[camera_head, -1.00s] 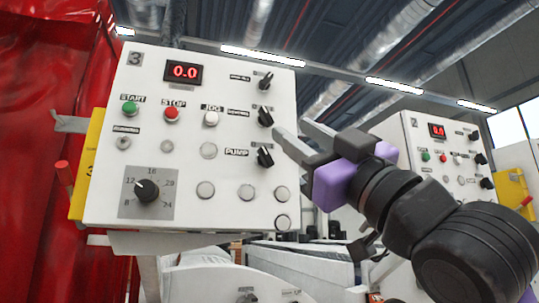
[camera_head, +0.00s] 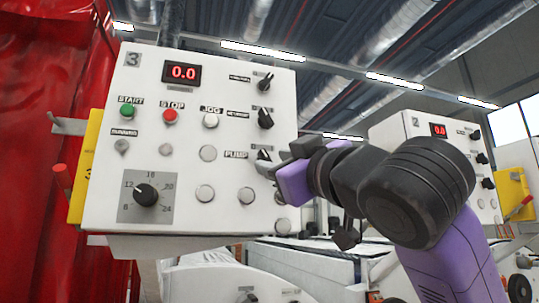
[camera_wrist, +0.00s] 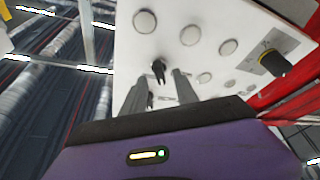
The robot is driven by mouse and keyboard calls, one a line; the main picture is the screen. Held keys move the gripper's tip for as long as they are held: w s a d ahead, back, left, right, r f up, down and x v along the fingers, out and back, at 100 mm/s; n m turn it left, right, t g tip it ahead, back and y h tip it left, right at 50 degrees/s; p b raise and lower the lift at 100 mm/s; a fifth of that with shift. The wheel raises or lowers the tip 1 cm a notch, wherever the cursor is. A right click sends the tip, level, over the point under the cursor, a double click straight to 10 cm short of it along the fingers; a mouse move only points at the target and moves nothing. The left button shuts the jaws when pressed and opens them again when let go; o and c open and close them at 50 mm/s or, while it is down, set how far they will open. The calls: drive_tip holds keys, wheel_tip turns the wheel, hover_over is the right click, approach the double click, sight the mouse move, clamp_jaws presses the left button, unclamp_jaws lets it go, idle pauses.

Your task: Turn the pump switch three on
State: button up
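Panel 3 is a white control box (camera_head: 110,190) at the left in the head view. Its pump switch (camera_head: 263,154) is a small black rotary knob, right of the PUMP label, partly hidden by my gripper. In the wrist view a black knob (camera_wrist: 159,68), seemingly the pump switch, shows just beyond and between my two fingertips. My gripper (camera_head: 268,168) is at the panel's right edge, close to the switch. In the wrist view my gripper (camera_wrist: 158,84) is open, with a finger on either side of the knob. I cannot tell whether the fingers touch it.
Two other black knobs sit above, the nearer one (camera_head: 265,117) in the same column. Round buttons (camera_head: 246,195) lie below, and a large dial (camera_head: 146,194) is at lower left. A second panel (camera_head: 395,130) stands behind at right. A red curtain (camera_head: 40,80) borders the left.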

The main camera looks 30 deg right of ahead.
sight(268, 160)
drive_tip(key=shift+p+x, duration=0.3)
drive_tip(key=shift+x, duration=1.25)
drive_tip(key=shift+c, duration=0.2)
clamp_jaws()
